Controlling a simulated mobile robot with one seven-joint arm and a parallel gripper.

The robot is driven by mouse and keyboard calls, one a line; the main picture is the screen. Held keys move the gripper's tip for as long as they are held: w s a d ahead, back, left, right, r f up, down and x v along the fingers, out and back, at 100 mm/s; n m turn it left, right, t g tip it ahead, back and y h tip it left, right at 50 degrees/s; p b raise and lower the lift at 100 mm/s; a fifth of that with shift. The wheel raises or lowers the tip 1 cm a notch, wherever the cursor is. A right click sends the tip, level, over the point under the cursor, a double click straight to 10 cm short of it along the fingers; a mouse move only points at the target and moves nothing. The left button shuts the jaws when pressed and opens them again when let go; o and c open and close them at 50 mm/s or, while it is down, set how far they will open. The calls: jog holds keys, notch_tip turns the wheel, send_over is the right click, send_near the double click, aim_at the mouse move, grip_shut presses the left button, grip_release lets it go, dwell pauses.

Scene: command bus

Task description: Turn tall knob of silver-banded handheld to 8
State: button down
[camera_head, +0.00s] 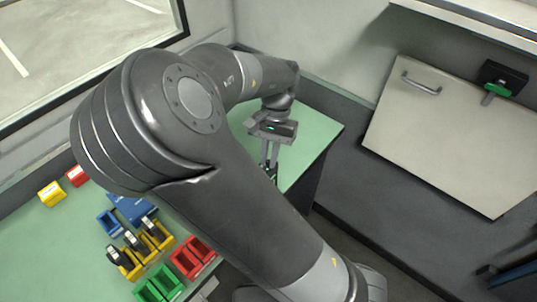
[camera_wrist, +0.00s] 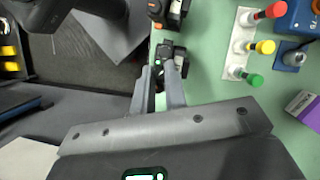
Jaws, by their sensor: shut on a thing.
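A dark handheld (camera_wrist: 172,52) stands on the green desk and shows from above in the wrist view, with a small green light on its top. My gripper (camera_wrist: 160,80) reaches over it, its two grey fingers close together around a small dark knob at the handheld's near edge. The fingers hide most of that knob, so its pointer and the numbers cannot be read. I cannot make out a silver band. In the head view my gripper (camera_head: 269,168) points down over the desk, near its right end, and my arm hides part of the handheld there.
A second dark handheld with orange (camera_wrist: 168,12) stands close beyond the first. A white strip (camera_wrist: 236,42) with red, yellow and green capped pieces lies to the right. Yellow trays (camera_head: 134,272), red bins (camera_head: 190,258) and green bins (camera_head: 160,286) stand at the desk's left part.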

jog(key=m, duration=0.2)
jog(key=m+t+y, duration=0.1)
jog(key=m, duration=0.2)
jog(key=shift+s+d+y, duration=0.1)
jog(key=shift+y, duration=0.2)
dwell(0.4)
jog(key=c, duration=1.5)
grip_release()
jog(key=shift+o, duration=0.2)
jog(key=v, duration=1)
jog(key=shift+d+r, duration=0.15)
jog(key=shift+r, duration=0.25)
jog(key=shift+s+d, duration=0.1)
